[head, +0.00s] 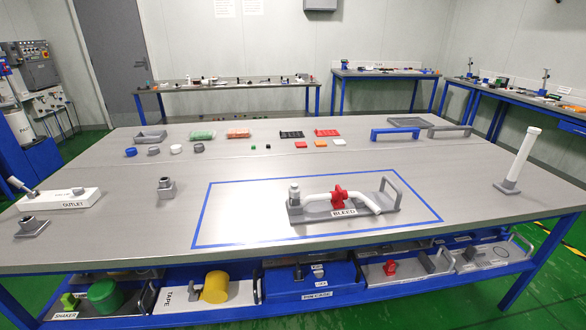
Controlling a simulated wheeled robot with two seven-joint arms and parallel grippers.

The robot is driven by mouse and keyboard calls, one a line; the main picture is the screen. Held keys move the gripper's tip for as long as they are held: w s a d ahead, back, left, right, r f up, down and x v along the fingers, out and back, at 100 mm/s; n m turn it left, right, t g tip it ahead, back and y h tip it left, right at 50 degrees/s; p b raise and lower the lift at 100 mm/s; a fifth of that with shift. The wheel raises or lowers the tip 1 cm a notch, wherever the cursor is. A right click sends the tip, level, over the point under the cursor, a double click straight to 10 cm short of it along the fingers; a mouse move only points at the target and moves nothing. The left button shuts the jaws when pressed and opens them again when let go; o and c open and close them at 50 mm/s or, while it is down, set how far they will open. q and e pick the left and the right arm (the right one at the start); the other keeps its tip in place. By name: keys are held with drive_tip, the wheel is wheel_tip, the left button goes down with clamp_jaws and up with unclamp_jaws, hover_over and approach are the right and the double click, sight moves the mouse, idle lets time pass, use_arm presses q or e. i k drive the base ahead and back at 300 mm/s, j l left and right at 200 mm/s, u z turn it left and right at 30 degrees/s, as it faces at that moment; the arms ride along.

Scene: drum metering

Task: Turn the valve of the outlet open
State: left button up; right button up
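The outlet (62,200) is a white block labelled OUTLET at the left edge of the table. A grey fitting with a pale, slanted handle-like part (20,186) sits at its left end; I cannot tell whether this is its valve or how it is set. A separate assembly labelled BLEED (300,216) lies inside the blue taped rectangle, with a white pipe and a red valve handle (339,197). Neither of my grippers shows in the head view.
Grey socket blocks (32,227) (166,188) stand near the outlet. A white tube stands upright in a grey base (507,187) at the right. Caps, trays and handles line the table's back. A lower shelf holds labelled kits. The table between is mostly clear.

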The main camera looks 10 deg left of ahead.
sight(79, 190)
drive_tip(key=u, duration=1.75)
drive_tip(key=j+z, duration=0.15)
drive_tip(key=z, duration=0.25)
drive_tip(key=i+j+z, duration=0.1)
drive_tip(key=z, duration=0.35)
drive_tip(key=j+z, duration=0.25)
drive_tip(key=z, duration=0.15)
